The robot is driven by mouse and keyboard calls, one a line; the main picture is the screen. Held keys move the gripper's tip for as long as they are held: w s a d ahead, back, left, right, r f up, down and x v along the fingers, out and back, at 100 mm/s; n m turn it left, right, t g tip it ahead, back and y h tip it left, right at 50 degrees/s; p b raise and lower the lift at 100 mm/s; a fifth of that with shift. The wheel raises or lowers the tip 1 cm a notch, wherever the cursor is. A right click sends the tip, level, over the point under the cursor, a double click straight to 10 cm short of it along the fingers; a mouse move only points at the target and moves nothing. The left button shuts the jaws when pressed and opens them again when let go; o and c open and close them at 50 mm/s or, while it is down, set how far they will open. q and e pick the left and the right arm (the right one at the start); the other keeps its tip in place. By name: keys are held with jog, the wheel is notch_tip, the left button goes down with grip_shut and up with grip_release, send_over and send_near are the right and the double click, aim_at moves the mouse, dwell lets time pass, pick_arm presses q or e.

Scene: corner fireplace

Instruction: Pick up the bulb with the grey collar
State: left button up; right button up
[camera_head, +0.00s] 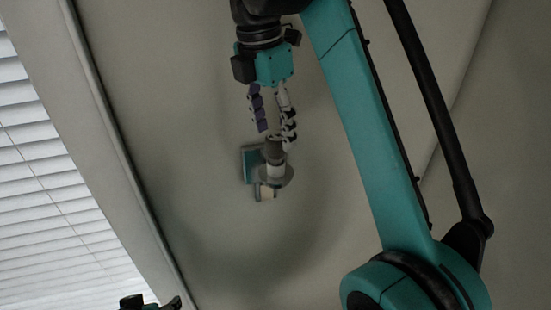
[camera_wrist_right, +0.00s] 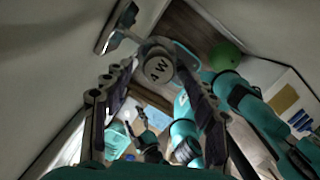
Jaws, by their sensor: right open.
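My right gripper (camera_head: 275,137) points down along the sloping wall, with its fingers spread and empty. A bulb-like piece (camera_head: 275,170) with a dark top, a pale body and a grey disc-shaped collar is held at a teal wall bracket (camera_head: 249,165). Its top is just below and between my right fingertips. In the right wrist view its round end (camera_wrist_right: 158,68), marked with a W, shows between the two open fingers (camera_wrist_right: 158,90). I cannot tell whether the fingers touch it. A dark and teal part of my left arm shows at the bottom left of the head view.
A window with white blinds (camera_head: 50,170) is at the left. A pale wall surrounds the bracket. In the right wrist view, the bracket's plate (camera_wrist_right: 118,25) is on the wall and a green ball (camera_wrist_right: 224,56) lies beyond on the brown floor.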

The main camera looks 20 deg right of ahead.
aim_at(275, 137)
jog(key=f, duration=0.4)
jog(key=shift+w+d+f, duration=0.1)
jog(key=shift+w+d, duration=0.1)
jog(key=shift+d, duration=0.15)
jog(key=shift+w+f, duration=0.1)
jog(key=shift+w, duration=0.05)
jog(key=shift+c, duration=0.3)
jog(key=c, duration=1.1)
